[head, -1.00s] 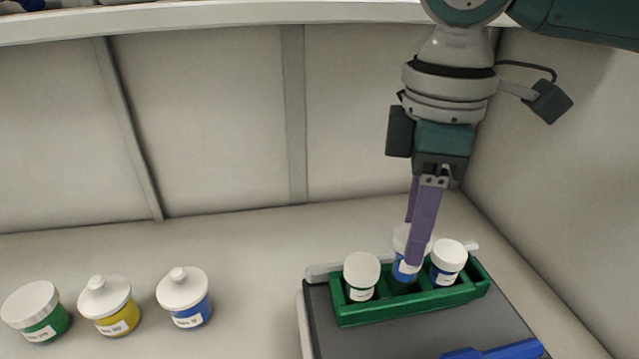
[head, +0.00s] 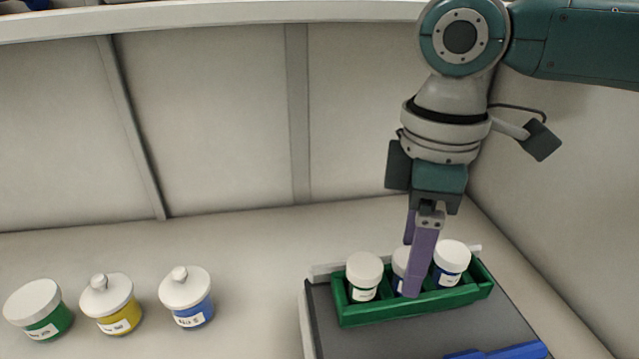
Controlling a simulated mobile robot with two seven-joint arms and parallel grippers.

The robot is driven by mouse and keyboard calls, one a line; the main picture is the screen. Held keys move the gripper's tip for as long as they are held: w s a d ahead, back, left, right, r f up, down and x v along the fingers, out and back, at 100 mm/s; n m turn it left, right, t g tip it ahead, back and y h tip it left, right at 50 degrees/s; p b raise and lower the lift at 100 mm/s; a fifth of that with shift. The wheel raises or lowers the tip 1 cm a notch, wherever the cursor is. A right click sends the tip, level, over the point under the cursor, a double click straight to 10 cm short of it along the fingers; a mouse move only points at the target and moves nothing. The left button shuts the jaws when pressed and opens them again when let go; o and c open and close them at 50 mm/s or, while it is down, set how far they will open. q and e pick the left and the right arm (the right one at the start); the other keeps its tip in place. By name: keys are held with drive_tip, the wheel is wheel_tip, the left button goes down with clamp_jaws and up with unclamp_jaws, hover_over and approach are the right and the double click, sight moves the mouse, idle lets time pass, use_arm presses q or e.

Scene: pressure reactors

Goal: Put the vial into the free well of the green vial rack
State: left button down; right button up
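The green vial rack (head: 415,305) sits on a dark grey plate at the lower right. A white-capped vial with a green band (head: 363,275) stands in its left part, and a white-capped vial with a blue band (head: 452,262) stands towards its right end. Between them is another white-capped vial (head: 400,262), low in the rack and partly hidden behind the purple fingers of my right gripper (head: 416,268). The fingers are around this middle vial and look shut on it. Whether it touches the well bottom is hidden. My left gripper is not in view.
Three lidded jars, green (head: 38,309), yellow (head: 110,303) and blue (head: 187,296), stand on the bench at the left. A blue object (head: 500,352) lies on the dark plate (head: 400,342) in front of the rack. The right wall is close to my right arm.

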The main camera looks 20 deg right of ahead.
wheel_tip(320, 180, up, 13)
drive_tip(key=shift+f, duration=0.15)
idle(0.4)
drive_tip(key=shift+a, duration=0.1)
